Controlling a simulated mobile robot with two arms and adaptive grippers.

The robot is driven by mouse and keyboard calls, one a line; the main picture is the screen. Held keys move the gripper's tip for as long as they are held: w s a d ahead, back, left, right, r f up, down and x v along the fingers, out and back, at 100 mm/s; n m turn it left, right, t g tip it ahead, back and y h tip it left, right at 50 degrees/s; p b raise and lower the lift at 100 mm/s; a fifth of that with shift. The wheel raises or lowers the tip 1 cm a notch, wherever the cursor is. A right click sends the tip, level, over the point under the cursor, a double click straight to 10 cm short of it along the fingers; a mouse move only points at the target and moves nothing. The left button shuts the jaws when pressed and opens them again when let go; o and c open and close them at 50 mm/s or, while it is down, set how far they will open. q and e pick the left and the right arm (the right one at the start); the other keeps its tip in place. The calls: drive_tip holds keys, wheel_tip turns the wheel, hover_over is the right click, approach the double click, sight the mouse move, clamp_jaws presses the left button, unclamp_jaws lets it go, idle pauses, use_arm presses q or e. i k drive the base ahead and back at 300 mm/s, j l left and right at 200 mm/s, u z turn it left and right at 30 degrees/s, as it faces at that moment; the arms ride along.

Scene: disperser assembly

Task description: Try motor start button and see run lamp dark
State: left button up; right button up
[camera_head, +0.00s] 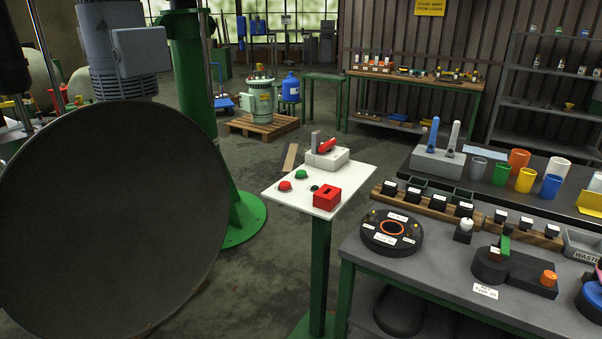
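A white control panel (308,205) stands on a green post (319,275) in the middle of the view. On it are a green button (301,174), a red button (285,186) and a smaller dark green round piece (314,188), which looks unlit and may be the run lamp. A red box with a dark slot (327,197) sits at the panel's front right corner. A light grey box with a red lever (327,147) sits at its back. No labels on the panel are readable. Neither of my grippers is in view, and nothing touches the panel.
A large dark disc (110,210) fills the left foreground, below a grey motor (118,50) and beside a green column (195,90). A grey workbench (440,295) with fixtures and cups stands at right. Floor behind the panel is mostly clear up to a pallet (262,126).

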sight(300, 173)
drive_tip(key=i+l+u, duration=0.1)
drive_tip(key=i, duration=1.15)
